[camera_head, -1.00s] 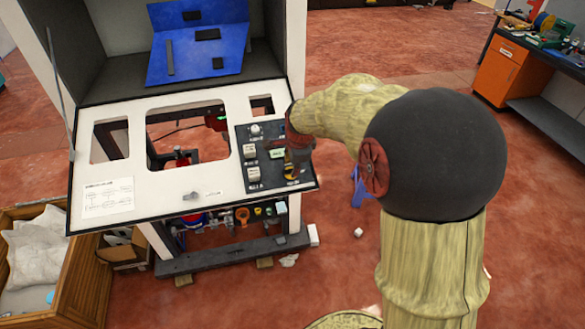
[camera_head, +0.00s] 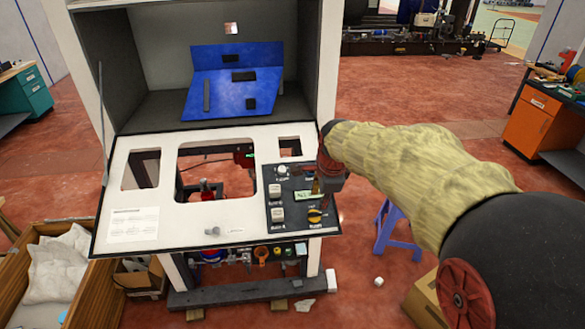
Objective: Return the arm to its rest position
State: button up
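My arm comes in from the right in a yellowish sleeve with a large black joint. My gripper (camera_head: 319,188) is at the arm's end, over the right side of the dark control panel (camera_head: 270,216) on the white sloping console top. Its fingers are small and dark against the panel. I cannot tell whether they are open or shut, or whether they touch the panel. The panel carries pale square buttons, a green display (camera_head: 308,195) and a yellow-and-black knob (camera_head: 316,215).
A blue board (camera_head: 236,85) stands in the cabinet behind the console. A wooden crate with white bags (camera_head: 58,268) is at the lower left. A blue stool (camera_head: 392,228) and a cardboard box (camera_head: 424,300) are near my arm. An orange cabinet (camera_head: 530,128) is at the right.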

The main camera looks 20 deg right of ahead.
jog(key=s+a+f+n+b, duration=0.4)
jog(key=s+a+n+b, duration=0.2)
jog(key=s+n, duration=0.4)
jog(key=s+a+f+n+t+y+b, duration=0.1)
jog(key=s+a+f+n+b, duration=0.3)
jog(key=s+a+n+b, duration=0.3)
jog(key=s+a+n, duration=0.2)
jog(key=s+n, duration=0.2)
jog(key=s, duration=0.2)
jog(key=shift+s, duration=0.1)
dwell(1.2)
